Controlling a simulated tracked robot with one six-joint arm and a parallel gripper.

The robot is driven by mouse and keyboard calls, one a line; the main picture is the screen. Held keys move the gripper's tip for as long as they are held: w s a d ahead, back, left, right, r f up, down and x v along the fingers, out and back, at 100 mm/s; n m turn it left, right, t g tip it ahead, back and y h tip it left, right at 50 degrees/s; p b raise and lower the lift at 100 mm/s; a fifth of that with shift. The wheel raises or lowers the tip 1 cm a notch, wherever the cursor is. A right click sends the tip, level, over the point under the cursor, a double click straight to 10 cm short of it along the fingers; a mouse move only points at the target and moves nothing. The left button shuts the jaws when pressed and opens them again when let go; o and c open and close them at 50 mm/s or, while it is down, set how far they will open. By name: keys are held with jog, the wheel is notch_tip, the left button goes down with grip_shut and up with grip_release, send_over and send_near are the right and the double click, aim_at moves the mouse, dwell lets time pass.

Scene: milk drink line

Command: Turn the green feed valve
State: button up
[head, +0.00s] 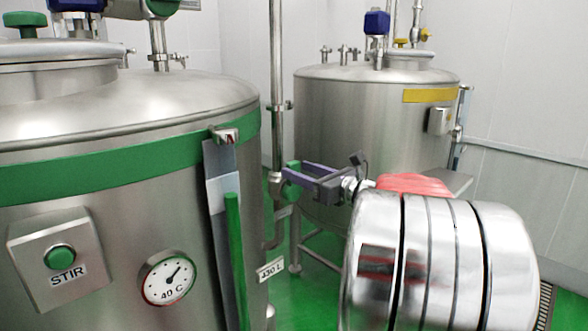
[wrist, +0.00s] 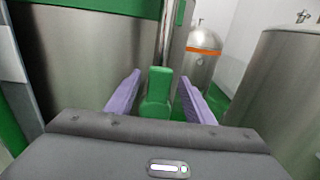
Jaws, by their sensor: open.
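The green feed valve (head: 291,188) is partly hidden behind my gripper in the head view, low on the right side of the green-banded tank. In the wrist view its upright green handle (wrist: 157,92) stands between my two purple fingers. My gripper (head: 287,173) is open, with its fingertips at the valve. In the wrist view my gripper (wrist: 160,75) has a finger on each side of the handle, with a visible gap at the left. Whether the right finger touches the green part there is unclear.
The green-banded tank (head: 110,180) fills the left, with a STIR button (head: 60,257), a dial (head: 168,278) and a green-marked level gauge (head: 233,250) beside the valve. A yellow-marked tank (head: 345,120) stands behind. A vertical pipe (head: 277,80) rises above the valve.

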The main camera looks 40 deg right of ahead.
aim_at(296, 169)
jog(key=shift+w, duration=1.65)
jog(key=shift+c, duration=0.5)
grip_shut()
